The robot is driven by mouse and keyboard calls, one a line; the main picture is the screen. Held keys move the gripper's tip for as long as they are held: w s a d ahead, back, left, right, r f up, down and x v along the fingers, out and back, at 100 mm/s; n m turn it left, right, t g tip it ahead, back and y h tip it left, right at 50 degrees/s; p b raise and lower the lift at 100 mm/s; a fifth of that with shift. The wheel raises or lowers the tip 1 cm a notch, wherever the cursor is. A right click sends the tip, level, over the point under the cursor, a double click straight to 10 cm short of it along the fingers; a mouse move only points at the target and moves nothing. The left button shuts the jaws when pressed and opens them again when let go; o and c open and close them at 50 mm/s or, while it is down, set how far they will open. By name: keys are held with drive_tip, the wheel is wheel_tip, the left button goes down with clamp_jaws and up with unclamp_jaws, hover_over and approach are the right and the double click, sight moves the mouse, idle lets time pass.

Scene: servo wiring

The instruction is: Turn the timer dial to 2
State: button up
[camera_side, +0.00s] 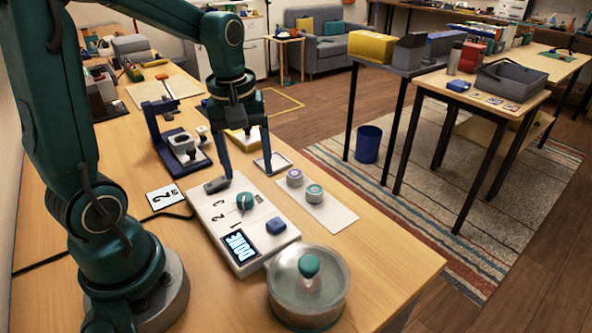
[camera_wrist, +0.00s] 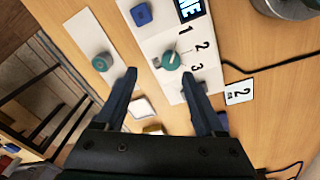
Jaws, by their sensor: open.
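The white timer box (camera_side: 222,218) lies on the wooden table, with a round teal dial (camera_side: 244,201) and the printed numbers 1, 2 and 3 beside it. Its screen (camera_side: 239,246) reads DONE, and a blue button (camera_side: 276,226) is near it. In the wrist view the dial (camera_wrist: 171,60) is just beyond my fingertips, nearer the right one; which number it points at is too small to tell. My gripper (camera_side: 248,174) is open and empty above the box, apart from the dial. It also shows in the wrist view (camera_wrist: 159,75). A card marked 2 (camera_side: 165,197) lies beside the box.
A round lidded pot (camera_side: 309,287) stands near the front edge. A white strip (camera_side: 330,215) with two round pieces lies right of the box. A dark blue stand (camera_side: 178,145) is behind it. A black cable runs left from the box.

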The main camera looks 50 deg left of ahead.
sight(244, 196)
drive_tip(key=f, duration=0.1)
drive_tip(key=a, duration=0.1)
drive_tip(key=f+g, duration=0.1)
drive_tip(key=shift+s+a+f+n, duration=0.3)
drive_tip(key=shift+a+f+n, duration=0.05)
drive_tip(key=shift+n, duration=0.05)
drive_tip(key=shift+f, duration=2.4)
clamp_jaws()
